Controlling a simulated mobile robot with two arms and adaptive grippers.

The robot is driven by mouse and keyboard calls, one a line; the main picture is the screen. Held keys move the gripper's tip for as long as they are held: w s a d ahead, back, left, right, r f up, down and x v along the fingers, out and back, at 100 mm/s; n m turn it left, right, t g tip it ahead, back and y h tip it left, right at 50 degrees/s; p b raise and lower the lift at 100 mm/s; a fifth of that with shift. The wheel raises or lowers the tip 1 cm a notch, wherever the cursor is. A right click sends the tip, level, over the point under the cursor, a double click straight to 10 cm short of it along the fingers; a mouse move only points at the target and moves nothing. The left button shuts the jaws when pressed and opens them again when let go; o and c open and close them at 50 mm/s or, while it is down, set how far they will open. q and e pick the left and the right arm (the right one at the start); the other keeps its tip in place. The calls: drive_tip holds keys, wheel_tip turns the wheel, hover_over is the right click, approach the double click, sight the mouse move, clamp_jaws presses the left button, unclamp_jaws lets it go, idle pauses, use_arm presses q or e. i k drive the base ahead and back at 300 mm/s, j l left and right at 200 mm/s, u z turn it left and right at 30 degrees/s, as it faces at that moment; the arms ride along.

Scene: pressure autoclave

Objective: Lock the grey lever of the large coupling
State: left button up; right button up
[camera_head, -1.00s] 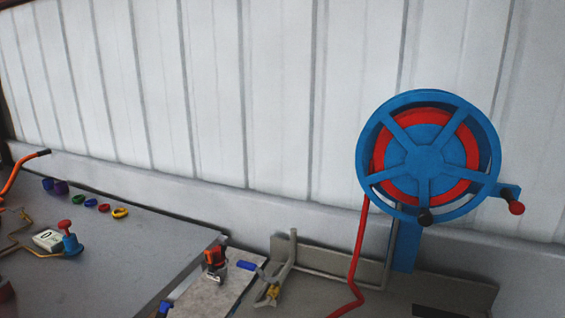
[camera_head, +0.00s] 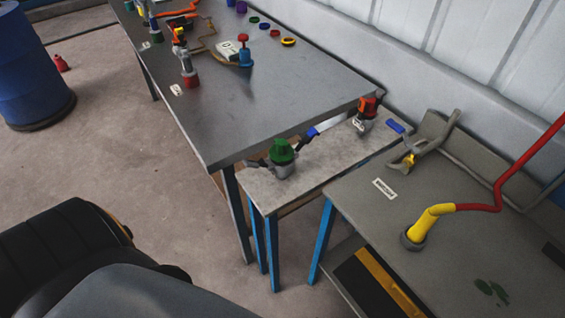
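On the small light-topped table, a fitting with a green cap (camera_head: 283,153) and grey body has dark lever-like arms at its sides. A second fitting with an orange-red and black top (camera_head: 367,107) stands at the far end of that table. On the right table, a grey branched pipe fitting (camera_head: 432,140) has a yellow part at its foot. In front of it, a yellow bent hose end (camera_head: 428,222) stands in a grey round base (camera_head: 412,240). I cannot tell which fitting is the large coupling or whether its lever is locked. Neither gripper is in view.
A long grey table (camera_head: 250,105) holds several valves and coloured rings. A red hose (camera_head: 485,207) runs up to the right. A blue barrel (camera_head: 30,75) stands at the left. The concrete floor (camera_head: 130,150) is clear between the barrel and the tables.

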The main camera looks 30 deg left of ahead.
sight(248, 164)
drive_tip(key=k+l+u, duration=0.1)
drive_tip(key=u, duration=1.15)
drive_tip(key=j+z, duration=0.1)
drive_tip(key=j, duration=0.15)
drive_tip(key=k+j+z, duration=0.1)
drive_tip(key=k+j, duration=0.05)
drive_tip(key=j, duration=0.1)
